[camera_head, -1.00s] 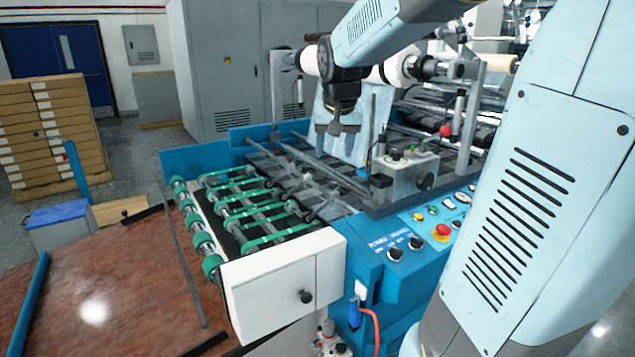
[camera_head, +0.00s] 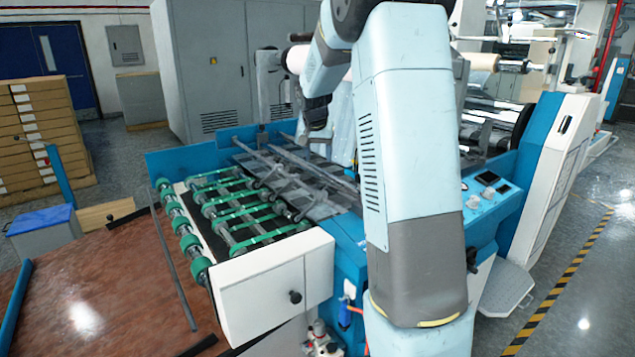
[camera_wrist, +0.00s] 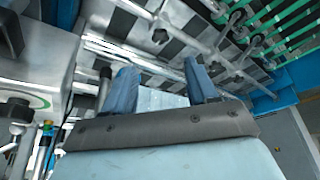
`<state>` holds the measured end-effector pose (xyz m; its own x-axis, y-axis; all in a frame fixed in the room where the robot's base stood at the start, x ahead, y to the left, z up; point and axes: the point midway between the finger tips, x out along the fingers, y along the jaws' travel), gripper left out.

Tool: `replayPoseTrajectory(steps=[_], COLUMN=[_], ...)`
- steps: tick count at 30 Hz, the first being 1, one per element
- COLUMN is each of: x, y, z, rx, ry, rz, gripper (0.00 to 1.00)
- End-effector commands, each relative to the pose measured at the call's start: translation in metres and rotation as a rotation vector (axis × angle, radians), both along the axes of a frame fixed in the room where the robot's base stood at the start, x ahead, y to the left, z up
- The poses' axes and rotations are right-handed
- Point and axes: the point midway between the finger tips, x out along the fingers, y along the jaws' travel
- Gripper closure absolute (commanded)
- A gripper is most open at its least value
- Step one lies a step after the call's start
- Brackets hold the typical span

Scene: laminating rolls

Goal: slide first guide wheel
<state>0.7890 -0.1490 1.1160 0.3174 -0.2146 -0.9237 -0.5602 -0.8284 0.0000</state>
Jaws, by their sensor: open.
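Small guide wheels with holders sit along metal rods (camera_head: 285,165) over the machine's feed bed in the head view. Which one is the first guide wheel, I cannot tell. In the wrist view, the rods and wheel holders (camera_wrist: 162,32) cross the top, beyond my gripper (camera_wrist: 160,85). My gripper is open, its two blue-grey fingers apart, with nothing held between them. It appears above the feed bed, apart from the rods.
Green belts and rollers (camera_head: 245,210) lie left of the rods, behind a white box (camera_head: 270,293) with a black knob. In the wrist view, a grey control box (camera_wrist: 35,60) stands close at left. A white roll (camera_head: 297,60) is behind the bed.

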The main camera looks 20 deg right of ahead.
Motion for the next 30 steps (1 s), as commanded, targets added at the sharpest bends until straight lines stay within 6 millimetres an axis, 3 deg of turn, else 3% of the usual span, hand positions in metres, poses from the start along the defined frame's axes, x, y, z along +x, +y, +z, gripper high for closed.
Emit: replayPoseTrajectory(steps=[18,30], x=[0.032,0.038], y=[-0.021,-0.024], z=[-0.095,-0.112], rx=[0.000,0.001], ry=[0.002,0.001], rz=[0.001,0.002], gripper=[0.42,0.42])
